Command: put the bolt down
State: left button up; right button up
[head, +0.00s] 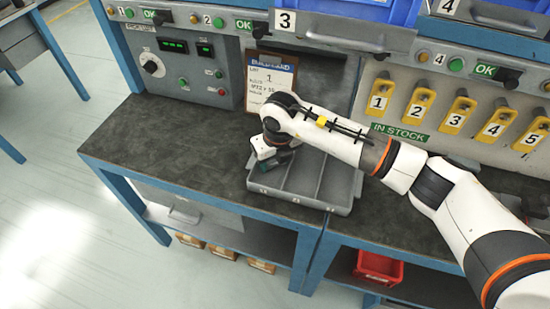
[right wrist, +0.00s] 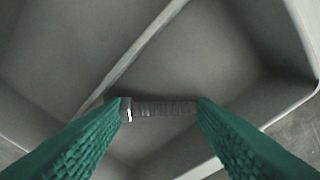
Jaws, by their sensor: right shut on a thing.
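In the right wrist view a grey bolt (right wrist: 163,108) lies crosswise between the two green fingertips of my right gripper (right wrist: 163,110). The gripper is shut on it, with one fingertip at the head and the other at the far end. Under it is a compartment of the grey divided tray (right wrist: 225,40); I cannot tell whether the bolt touches the floor of it. In the head view my right gripper (head: 270,160) points down into the left part of the tray (head: 325,180), and the bolt is hidden there. My left gripper is not in view.
A clipboard (head: 268,80) stands behind the tray against the panel. Yellow numbered tags (head: 420,105) hang at the right, and blue bins (head: 360,10) are above. The dark bench top (head: 150,140) is clear at the left. A red bin (head: 378,267) is on the lower shelf.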

jog(key=o, duration=0.7)
jog(key=shift+f, duration=0.1)
notch_tip(320, 180, up, 8)
jog(key=s, duration=0.1)
jog(key=shift+d+f, duration=0.15)
jog(key=shift+d, duration=0.1)
